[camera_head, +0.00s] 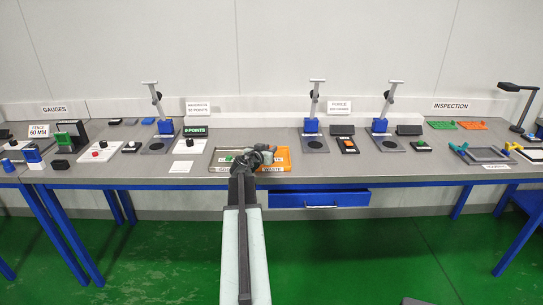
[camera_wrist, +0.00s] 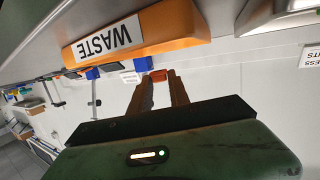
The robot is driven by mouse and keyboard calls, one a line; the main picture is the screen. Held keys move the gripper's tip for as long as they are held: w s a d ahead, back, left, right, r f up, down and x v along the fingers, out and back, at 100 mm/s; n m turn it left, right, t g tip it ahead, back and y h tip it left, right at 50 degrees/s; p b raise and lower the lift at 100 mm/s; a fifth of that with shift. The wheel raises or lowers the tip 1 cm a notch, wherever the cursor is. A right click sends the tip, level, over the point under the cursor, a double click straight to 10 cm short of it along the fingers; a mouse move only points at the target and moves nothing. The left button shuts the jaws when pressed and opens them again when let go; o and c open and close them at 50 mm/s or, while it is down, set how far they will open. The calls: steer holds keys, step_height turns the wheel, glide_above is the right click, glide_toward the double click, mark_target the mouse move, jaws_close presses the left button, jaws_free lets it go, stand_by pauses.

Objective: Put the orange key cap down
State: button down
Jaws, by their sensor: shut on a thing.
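The orange key cap (camera_wrist: 158,76) is a small orange-red piece between the fingertips of my gripper (camera_wrist: 160,79) in the wrist view. My gripper is shut on it and holds it up off the bench. In the head view my gripper (camera_head: 264,152) is over the middle of the bench, by the orange WASTE tray (camera_head: 283,165). The cap cannot be made out there, as my arm and gripper cover that spot. The wrist view is turned over, and the WASTE tray (camera_wrist: 185,25) shows large at its top, apart from the fingers.
A shallow tray (camera_head: 217,168) adjoins the WASTE tray on the left. A blue-based stand (camera_head: 311,127) and a dark device with an orange face (camera_head: 348,144) are to the right. A green 6 POINTS display (camera_head: 195,131) is to the left. The front bench strip (camera_head: 420,172) is clear.

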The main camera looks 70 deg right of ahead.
steer(key=shift+f+b, duration=1.4)
steer(key=shift+f, duration=0.55)
steer(key=c, duration=1.2)
jaws_free()
steer(key=shift+c, duration=0.2)
steer(key=shift+r+p, duration=0.9)
steer(key=p+v, duration=0.2)
steer(key=v, duration=1)
steer(key=shift+f, duration=0.25)
